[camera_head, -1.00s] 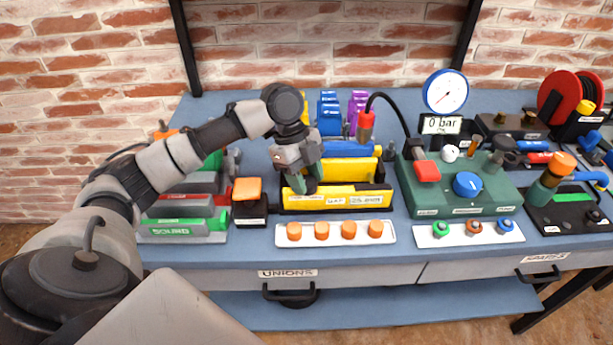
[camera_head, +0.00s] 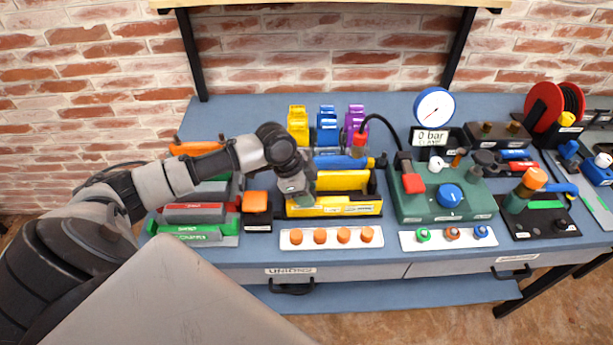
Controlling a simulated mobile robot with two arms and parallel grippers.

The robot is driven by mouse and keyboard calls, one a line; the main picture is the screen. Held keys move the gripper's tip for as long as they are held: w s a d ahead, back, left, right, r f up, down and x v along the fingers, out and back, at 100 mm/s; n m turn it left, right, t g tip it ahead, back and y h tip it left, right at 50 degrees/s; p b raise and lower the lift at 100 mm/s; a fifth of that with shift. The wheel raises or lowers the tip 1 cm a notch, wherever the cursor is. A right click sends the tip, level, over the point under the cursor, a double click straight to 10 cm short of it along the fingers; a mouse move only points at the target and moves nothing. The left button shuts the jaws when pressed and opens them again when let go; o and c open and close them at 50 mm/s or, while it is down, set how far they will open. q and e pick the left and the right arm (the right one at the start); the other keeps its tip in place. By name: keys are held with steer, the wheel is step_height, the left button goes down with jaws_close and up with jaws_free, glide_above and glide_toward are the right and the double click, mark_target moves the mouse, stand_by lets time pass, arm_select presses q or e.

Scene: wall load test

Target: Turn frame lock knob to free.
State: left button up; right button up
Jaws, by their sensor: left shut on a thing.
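The yellow frame (camera_head: 355,210) sits in a dark tray in the middle of the bench, with small white labels along its front. My left gripper (camera_head: 301,198) points down at the left end of this frame. Its fingers are shut on a small part there, which fits the frame lock knob, but the fingers hide it. I cannot read which way the knob is turned. My right gripper is not in view.
An orange-topped black block (camera_head: 256,202) stands just left of the frame. A white strip with orange caps (camera_head: 331,240) lies in front. A green unit with a blue knob (camera_head: 449,196) stands to the right. Yellow, blue and purple blocks (camera_head: 327,126) stand behind.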

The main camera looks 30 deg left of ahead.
arm_select(q)
steer(key=n+p, duration=0.2)
steer(key=p, duration=0.1)
steer(key=n+t+y+p, duration=0.1)
steer(key=n+p, duration=0.2)
steer(key=p, duration=0.1)
steer(key=n+t+y+p, duration=0.1)
steer(key=n+p, duration=0.2)
steer(key=shift+s+d+r+p, duration=0.1)
steer(key=shift+r+p, duration=0.2)
steer(key=shift+p, duration=0.05)
steer(key=shift+f+n+y+p, duration=0.25)
steer(key=shift+n+y+p, duration=0.35)
steer(key=shift+n+p, duration=0.55)
steer(key=o, duration=0.9)
steer(key=b+v, duration=0.1)
steer(key=v, duration=0.9)
steer(key=shift+s+r, duration=0.25)
steer(key=shift+r, duration=0.05)
